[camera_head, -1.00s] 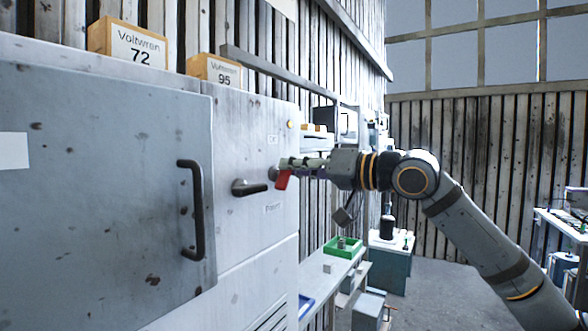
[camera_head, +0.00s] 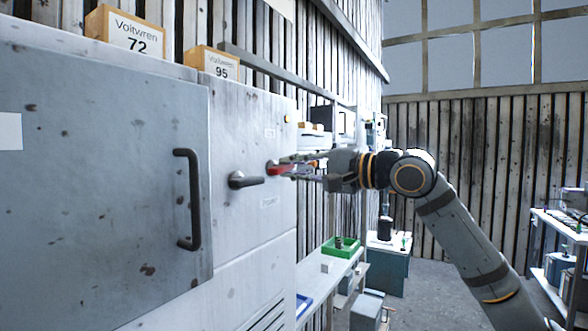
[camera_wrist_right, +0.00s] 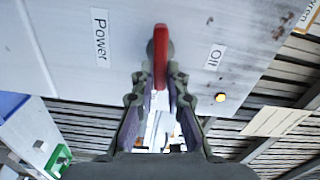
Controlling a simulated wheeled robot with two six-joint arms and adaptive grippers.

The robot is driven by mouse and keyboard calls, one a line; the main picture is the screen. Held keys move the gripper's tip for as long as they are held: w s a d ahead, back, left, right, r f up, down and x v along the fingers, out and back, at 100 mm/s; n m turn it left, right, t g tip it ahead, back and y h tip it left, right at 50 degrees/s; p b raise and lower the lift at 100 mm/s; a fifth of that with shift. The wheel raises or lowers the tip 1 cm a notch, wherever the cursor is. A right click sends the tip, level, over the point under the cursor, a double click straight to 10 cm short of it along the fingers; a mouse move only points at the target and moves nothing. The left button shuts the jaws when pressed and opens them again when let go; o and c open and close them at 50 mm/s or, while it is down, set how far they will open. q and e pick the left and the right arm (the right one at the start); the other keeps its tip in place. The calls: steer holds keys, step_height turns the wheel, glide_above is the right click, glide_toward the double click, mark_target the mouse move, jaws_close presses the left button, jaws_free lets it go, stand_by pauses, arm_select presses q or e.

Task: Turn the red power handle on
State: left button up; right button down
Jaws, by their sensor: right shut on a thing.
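The red power handle (camera_head: 279,169) sits on the front of the grey cabinet near its right edge. It lies roughly sideways, pointing to the right in the head view. My right gripper (camera_head: 286,167) reaches it from the right and is shut on it. In the right wrist view the red handle (camera_wrist_right: 161,58) stands between the two fingertips of my right gripper (camera_wrist_right: 160,84). A "Power" label (camera_wrist_right: 101,37) and a small label that looks like "Off" (camera_wrist_right: 214,57) flank the handle there. My left gripper is not in view.
A long door handle (camera_head: 188,200) stands on the cabinet door. A small yellow lamp (camera_head: 288,118) is above the red handle. A shelf with a green tray (camera_head: 341,246) is below my right arm.

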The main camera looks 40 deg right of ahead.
steer(key=shift+f+m, duration=0.1)
steer(key=shift+m, duration=0.5)
steer(key=c, duration=1.4)
jaws_free()
steer(key=shift+o, duration=0.2)
steer(key=r, duration=0.9)
steer(key=shift+a+r, duration=0.1)
steer(key=shift+a, duration=0.1)
steer(key=shift+r, duration=0.3)
steer(key=shift+d, duration=0.35)
